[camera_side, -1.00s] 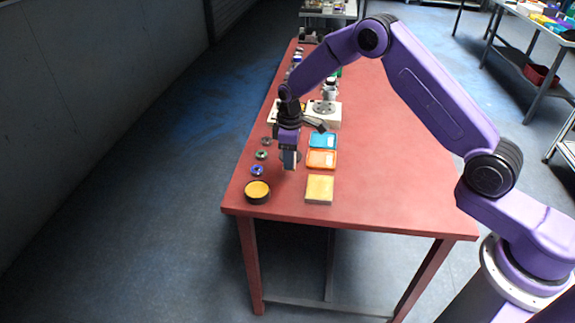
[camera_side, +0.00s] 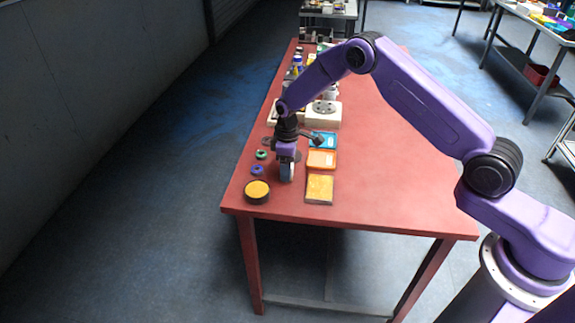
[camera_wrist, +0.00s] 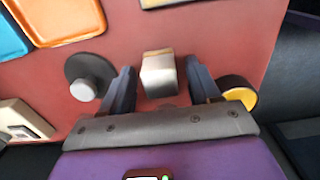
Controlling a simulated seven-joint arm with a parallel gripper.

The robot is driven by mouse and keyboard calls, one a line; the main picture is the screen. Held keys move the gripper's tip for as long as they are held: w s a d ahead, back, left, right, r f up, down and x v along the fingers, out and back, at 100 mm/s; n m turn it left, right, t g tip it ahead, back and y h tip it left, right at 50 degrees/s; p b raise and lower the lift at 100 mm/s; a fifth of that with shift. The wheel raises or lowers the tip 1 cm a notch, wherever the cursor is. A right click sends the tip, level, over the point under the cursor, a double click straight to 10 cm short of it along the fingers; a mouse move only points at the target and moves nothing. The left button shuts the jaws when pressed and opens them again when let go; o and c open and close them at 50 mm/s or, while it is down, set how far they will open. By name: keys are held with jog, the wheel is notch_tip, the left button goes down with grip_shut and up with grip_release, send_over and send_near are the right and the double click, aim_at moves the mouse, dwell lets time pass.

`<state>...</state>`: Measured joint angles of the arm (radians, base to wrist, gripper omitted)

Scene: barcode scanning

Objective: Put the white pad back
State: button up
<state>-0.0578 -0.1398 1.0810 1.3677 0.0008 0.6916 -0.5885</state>
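A small pale block (camera_wrist: 158,75), whitish to silver, stands on the red table between my fingers in the wrist view. I cannot tell for sure that it is the white pad. My gripper (camera_wrist: 163,88) is open, one finger on each side of the block, with a narrow gap showing on both sides. In the side view my gripper (camera_side: 287,177) is low over the table, left of the orange tray, and mostly hides the block.
A dark disc with a grey knob (camera_wrist: 88,80) lies left of my fingers. A black tin with yellow inside (camera_side: 257,191) is close on the other side. A tan pad (camera_side: 319,189), an orange tray (camera_side: 321,160) and a blue tray (camera_side: 322,140) lie to the right. The red table's right side is clear.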

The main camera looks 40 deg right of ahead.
jog(key=shift+r, duration=0.1)
notch_tip(320, 180, up, 12)
dwell(0.7)
jog(key=shift+s+r, duration=0.1)
jog(key=shift+r, duration=0.05)
jog(key=s+a+r+n, duration=0.15)
jog(key=s+r, duration=0.35)
jog(key=s, duration=0.5)
jog(key=s+a+r, duration=0.3)
jog(key=s+r, duration=0.1)
jog(key=s, duration=0.6)
jog(key=s+d+n, duration=0.1)
jog(key=s+d, duration=0.3)
jog(key=s, duration=0.7)
jog(key=s+d+r+n, duration=0.1)
jog(key=s+d, duration=0.4)
jog(key=s, duration=0.6)
